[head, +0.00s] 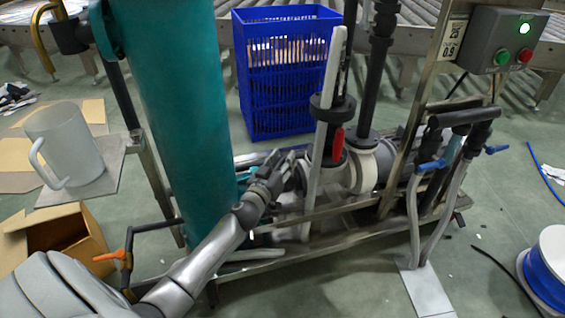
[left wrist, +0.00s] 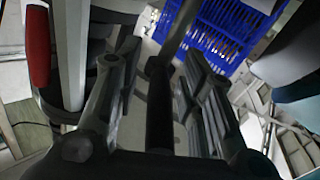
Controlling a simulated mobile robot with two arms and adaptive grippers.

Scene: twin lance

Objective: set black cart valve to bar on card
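A card (head: 450,38) on the cart's upright beside the grey control box appears to show "25" above "0.9". The cart (head: 300,262) carries black pipes, white-grey fittings and several valve handles. A red handle (head: 338,143) hangs by the central pipes; it also shows in the left wrist view (left wrist: 38,45). Blue handles (head: 432,165) sit at the right. I cannot tell which valve is the black one. My left gripper (head: 277,168) is beside the central pipework, left of the red handle. In the left wrist view its fingers are apart, with a dark bar (left wrist: 161,100) between them.
A large teal cylinder (head: 178,110) stands left of my gripper. A blue crate (head: 285,75) is behind the cart. An orange-handled valve (head: 108,256) is at the left. The control box (head: 503,42) has a lit green lamp. A cable spool (head: 548,265) stands at right.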

